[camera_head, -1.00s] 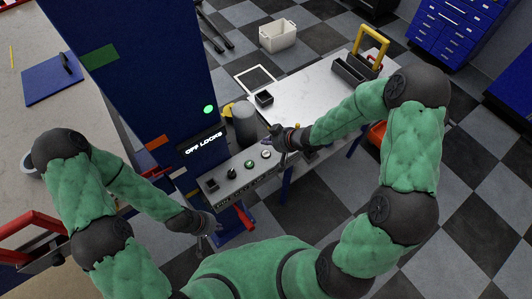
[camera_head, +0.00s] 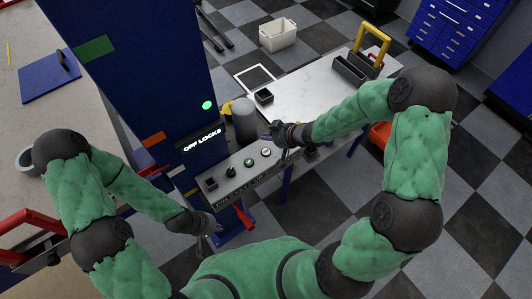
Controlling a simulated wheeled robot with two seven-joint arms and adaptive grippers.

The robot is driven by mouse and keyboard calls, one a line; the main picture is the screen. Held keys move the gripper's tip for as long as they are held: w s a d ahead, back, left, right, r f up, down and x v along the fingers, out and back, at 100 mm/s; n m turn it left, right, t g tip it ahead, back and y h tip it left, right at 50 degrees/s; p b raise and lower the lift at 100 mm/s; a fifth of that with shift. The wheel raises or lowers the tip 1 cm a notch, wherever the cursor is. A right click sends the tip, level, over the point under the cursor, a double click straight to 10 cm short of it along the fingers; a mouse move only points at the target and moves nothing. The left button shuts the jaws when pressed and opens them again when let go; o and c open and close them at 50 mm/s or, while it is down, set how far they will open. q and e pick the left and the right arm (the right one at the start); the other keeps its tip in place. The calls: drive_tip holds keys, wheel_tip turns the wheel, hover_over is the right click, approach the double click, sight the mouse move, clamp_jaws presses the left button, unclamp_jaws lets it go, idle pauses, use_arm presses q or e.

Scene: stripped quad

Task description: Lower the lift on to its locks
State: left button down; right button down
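The lift's blue column (camera_head: 140,60) rises at the left of centre. Its dark display (camera_head: 202,141) reads "OFF LOCKS", and a round green light (camera_head: 208,105) glows above it. A grey control panel (camera_head: 235,184) juts out below, with a black switch, a green button (camera_head: 249,162) and a pale round button (camera_head: 266,152). A red lever (camera_head: 245,215) hangs under the panel. My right gripper (camera_head: 276,133) is just beyond the panel's right end, apparently touching nothing; its fingers are too small to read. My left gripper (camera_head: 212,232) is low in front of the panel's left end, its fingers also unclear.
A white-topped table (camera_head: 310,95) stands behind the panel with a small black box (camera_head: 264,97) and a dark tray (camera_head: 352,69). A grey cylinder (camera_head: 244,120) stands beside the column. A bench (camera_head: 30,120) is at the left. A white bin (camera_head: 278,35) sits on the checkered floor.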

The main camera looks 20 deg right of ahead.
drive_tip(key=b, duration=0.5)
hover_over(267, 153)
wheel_tip(267, 153, down, 6)
drive_tip(key=shift+d+r, duration=0.1)
drive_tip(key=shift+r, duration=0.1)
drive_tip(key=shift+w+f+b, duration=0.1)
drive_tip(key=shift+f+b, duration=0.5)
drive_tip(key=shift+f, duration=0.15)
idle(0.4)
drive_tip(key=shift+f, duration=0.35)
drive_tip(key=shift+f+b, duration=0.35)
drive_tip(key=shift+f, duration=0.1)
idle(1.7)
drive_tip(key=shift+r, duration=0.15)
drive_tip(key=shift+r+p, duration=0.7)
drive_tip(key=shift+p, duration=0.3)
drive_tip(key=shift+r, duration=0.1)
